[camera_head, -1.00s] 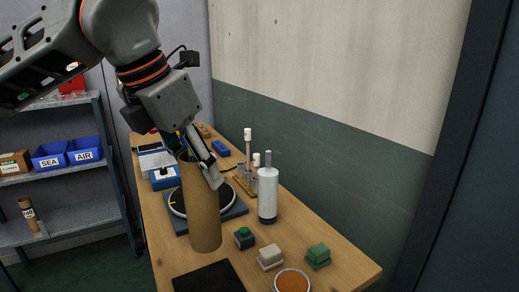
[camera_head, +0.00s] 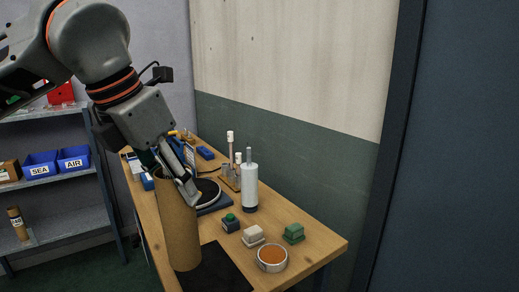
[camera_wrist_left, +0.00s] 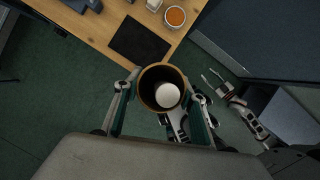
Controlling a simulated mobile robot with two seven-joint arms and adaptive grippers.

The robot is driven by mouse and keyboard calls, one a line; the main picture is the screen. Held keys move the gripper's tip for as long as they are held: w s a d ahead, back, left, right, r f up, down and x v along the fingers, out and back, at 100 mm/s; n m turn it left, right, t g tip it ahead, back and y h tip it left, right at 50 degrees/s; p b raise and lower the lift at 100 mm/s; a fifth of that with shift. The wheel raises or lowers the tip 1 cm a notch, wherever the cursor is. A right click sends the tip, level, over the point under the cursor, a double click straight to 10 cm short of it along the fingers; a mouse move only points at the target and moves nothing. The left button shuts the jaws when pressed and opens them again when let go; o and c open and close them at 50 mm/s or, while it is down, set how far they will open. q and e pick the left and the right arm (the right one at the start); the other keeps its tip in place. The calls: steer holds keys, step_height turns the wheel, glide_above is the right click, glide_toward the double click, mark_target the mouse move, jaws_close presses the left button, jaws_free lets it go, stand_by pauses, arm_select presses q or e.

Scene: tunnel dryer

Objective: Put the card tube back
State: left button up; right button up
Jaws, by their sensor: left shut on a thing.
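The brown card tube (camera_head: 177,225) is upright in my left gripper (camera_head: 188,185), at the front left edge of the table in the head view. The gripper is shut on its upper part. In the left wrist view I look down into the tube (camera_wrist_left: 146,101); a white round thing (camera_wrist_left: 167,95) shows inside it. There the tube appears just off the table edge, over the floor. My right gripper (camera_wrist_left: 211,76) is small in the left wrist view, over the floor to the right, its fingers apart and empty.
The wooden table (camera_head: 308,246) holds a black mat (camera_head: 222,272), a bowl of orange stuff (camera_head: 272,258), small blocks and a white cylinder (camera_head: 250,188). A shelf (camera_head: 75,222) at left carries blue bins (camera_head: 40,166) and a smaller labelled brown tube (camera_head: 18,226).

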arm_select(q)
steer(key=shift+s+f+m, duration=0.2)
steer(key=shift+f+m, duration=0.05)
steer(key=shift+m, duration=0.05)
steer(key=shift+w+a+f+m+g+h, duration=0.15)
steer(key=shift+w+a+f+m+h, duration=0.1)
steer(key=shift+f+m, duration=0.3)
steer(key=shift+w+a+f+m+g+h, duration=0.15)
steer(key=shift+a+f+m, duration=0.05)
steer(key=shift+f+m, duration=0.3)
steer(key=shift+s+a+f+m, duration=0.1)
steer(key=shift+f+m, duration=0.2)
steer(key=shift+m, duration=0.25)
steer(key=s+a+f+m+g+y, duration=0.1)
steer(key=a+f+m+g, duration=0.2)
steer(key=f+m, duration=0.9)
steer(key=s+a+f+m+g+y, duration=0.1)
steer(key=a+f+m+g, duration=0.3)
steer(key=f+m, duration=0.9)
steer(key=shift+s+a+f+m+y, duration=0.15)
steer(key=shift+a+f+m+y, duration=0.15)
steer(key=shift+a+y, duration=0.55)
steer(key=shift+a+h, duration=0.25)
